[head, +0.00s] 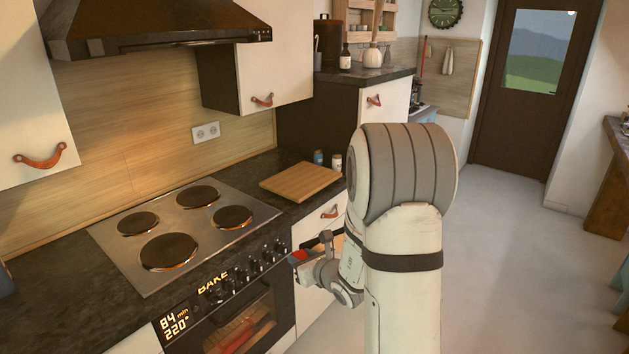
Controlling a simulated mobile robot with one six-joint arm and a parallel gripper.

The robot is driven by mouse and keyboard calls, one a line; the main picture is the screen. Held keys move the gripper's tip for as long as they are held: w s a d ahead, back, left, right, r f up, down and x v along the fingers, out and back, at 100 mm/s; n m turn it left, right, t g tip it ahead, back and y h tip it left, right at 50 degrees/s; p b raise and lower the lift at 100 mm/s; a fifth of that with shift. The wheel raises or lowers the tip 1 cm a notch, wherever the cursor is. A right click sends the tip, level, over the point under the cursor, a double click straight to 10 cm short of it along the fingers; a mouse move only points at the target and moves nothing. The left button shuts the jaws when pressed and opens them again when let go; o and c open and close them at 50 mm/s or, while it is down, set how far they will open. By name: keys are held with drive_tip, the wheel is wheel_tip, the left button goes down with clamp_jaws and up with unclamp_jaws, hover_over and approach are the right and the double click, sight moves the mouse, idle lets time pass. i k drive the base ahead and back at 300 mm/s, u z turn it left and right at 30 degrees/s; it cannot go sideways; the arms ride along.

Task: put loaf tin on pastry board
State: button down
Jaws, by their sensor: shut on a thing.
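The pastry board (301,181) is a flat wooden board lying on the dark counter right of the hob, with its top bare. My gripper (311,265) is low in front of the counter, beside the oven's right end, and below the board. It is shut on a small, partly hidden thing with a red side and a dark edge, which looks like the loaf tin (300,256). My own arm hides part of the gripper and of the tin. The tin's contents cannot be made out.
A hob with several round plates (185,227) fills the counter left of the board. A blue jar (318,157) and a white-and-brown jar (337,162) stand behind the board. A drawer with a leather pull (330,212) is below it. The floor (500,250) at right is clear.

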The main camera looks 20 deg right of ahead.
sight(301, 182)
drive_tip(key=z, duration=0.5)
drive_tip(key=i, duration=1.5)
drive_tip(key=u, duration=0.35)
